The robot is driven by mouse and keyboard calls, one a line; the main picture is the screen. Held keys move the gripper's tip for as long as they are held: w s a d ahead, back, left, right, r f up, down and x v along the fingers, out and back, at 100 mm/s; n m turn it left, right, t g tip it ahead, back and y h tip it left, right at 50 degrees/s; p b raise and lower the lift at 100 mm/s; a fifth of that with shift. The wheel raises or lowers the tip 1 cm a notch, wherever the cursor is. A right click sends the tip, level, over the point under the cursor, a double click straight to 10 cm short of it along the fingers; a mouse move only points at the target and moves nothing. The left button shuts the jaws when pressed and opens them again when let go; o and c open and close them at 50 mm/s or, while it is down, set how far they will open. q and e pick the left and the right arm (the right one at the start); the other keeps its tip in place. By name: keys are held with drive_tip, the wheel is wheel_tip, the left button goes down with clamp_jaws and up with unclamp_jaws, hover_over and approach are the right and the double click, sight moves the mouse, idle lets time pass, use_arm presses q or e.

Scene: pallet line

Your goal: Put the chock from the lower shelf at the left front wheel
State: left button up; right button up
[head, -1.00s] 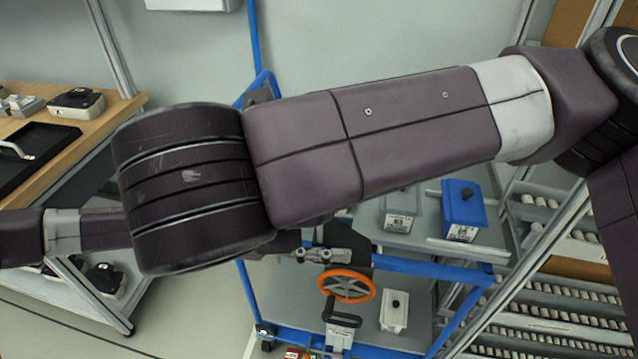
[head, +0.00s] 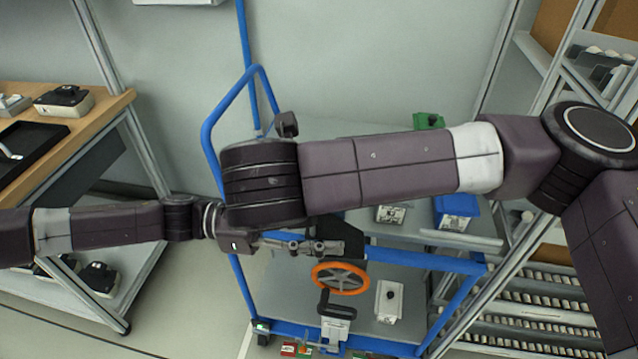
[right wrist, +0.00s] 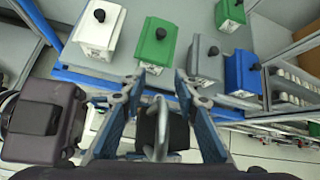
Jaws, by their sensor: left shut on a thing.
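My left gripper (head: 325,247) reaches in from the left over the blue cart and is shut on a dark thing (head: 330,226), which looks like the chock and is partly hidden by my right arm. In the right wrist view a dark block with a grey loop (right wrist: 160,128) shows between my right gripper's fingers (right wrist: 158,82). These fingers are apart; I cannot tell whether they touch it. The right gripper is hidden in the head view. The cart's lower shelf (head: 285,285) is below. A dark caster (head: 263,336) shows at its near left corner.
An orange handwheel (head: 341,278) and a white box (head: 389,302) show at the lower shelf. A blue box (head: 457,211) and a green box (right wrist: 157,42) are on the upper shelf. A workbench (head: 105,105) stands left, a roller rack (head: 540,290) right. Floor at lower left is clear.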

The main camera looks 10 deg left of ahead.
use_arm(q)
drive_tip(key=shift+r, duration=0.1)
use_arm(e)
drive_tip(key=shift+c, duration=0.6)
clamp_jaws()
use_arm(q)
drive_tip(key=o, duration=1.4)
drive_tip(key=shift+o, duration=0.2)
